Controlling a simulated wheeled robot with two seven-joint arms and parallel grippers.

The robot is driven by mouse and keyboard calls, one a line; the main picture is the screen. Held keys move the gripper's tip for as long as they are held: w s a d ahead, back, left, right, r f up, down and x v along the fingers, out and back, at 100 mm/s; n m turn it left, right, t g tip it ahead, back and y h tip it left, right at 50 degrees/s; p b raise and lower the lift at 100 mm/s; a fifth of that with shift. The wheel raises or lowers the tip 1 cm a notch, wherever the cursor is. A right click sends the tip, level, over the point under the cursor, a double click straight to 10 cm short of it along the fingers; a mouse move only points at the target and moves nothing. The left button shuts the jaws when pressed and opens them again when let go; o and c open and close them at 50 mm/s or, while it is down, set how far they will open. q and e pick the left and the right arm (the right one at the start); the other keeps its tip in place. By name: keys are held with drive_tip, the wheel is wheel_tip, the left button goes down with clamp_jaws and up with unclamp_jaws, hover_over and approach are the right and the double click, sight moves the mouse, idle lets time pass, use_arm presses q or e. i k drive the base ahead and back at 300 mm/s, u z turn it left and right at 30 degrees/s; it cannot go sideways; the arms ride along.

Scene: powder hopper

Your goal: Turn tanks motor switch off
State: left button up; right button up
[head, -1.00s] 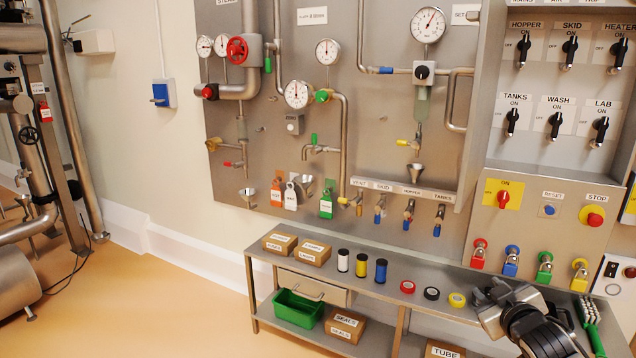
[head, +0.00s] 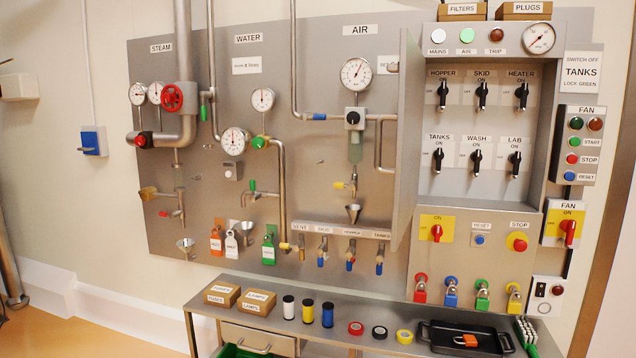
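The tanks motor switch (head: 438,160) is a black rotary handle on a pale plate, at the left of the lower row in the open grey cabinet. Its handle stands about upright, toward the ON mark. The TANKS label (head: 439,137) is just above it. A white sign (head: 581,72) to the right reads "SWITCH OFF TANKS LOCK GREEN". A green padlock (head: 482,300) hangs in the row under the cabinet, between a blue and a yellow one. Neither of my grippers shows.
The cabinet door (head: 406,140) stands open on the left of the switches. Wash switch (head: 476,160) and hopper switch (head: 442,95) are close by. A black tray (head: 432,338) with an orange item sits on the bench (head: 285,325).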

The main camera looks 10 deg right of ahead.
sight(439, 154)
drive_tip(key=u, duration=2)
drive_tip(key=i, duration=1.05)
drive_tip(key=z, duration=4.05)
drive_tip(key=i, duration=1.4)
drive_tip(key=u, duration=0.55)
